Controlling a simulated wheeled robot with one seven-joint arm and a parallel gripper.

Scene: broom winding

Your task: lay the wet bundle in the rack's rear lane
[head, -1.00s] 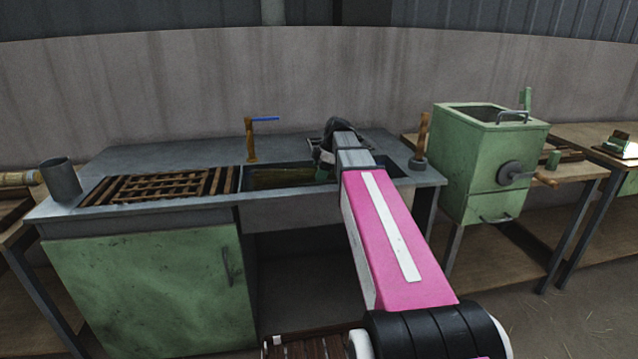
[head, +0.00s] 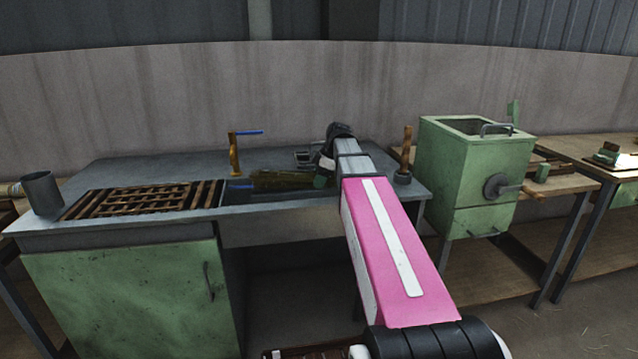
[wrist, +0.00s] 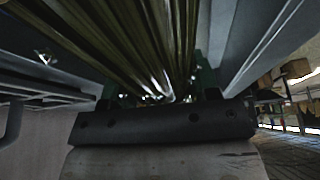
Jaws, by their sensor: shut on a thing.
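The wet bundle (head: 283,180), long and olive-brown, is held roughly level at the sink (head: 240,197), its body showing above the front rim. My gripper (head: 322,180) is shut on its right end; a green finger shows there, and the arm hides part of it. In the wrist view the bundle's stalks (wrist: 125,40) run up and away from between the green fingers of my gripper (wrist: 155,88). The brown slatted rack (head: 140,199) lies on the counter left of the sink. I see no bundle on it.
A grey cup (head: 41,193) stands left of the rack. A wooden-handled tool (head: 405,155) and a green machine (head: 475,170) stand to the right.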

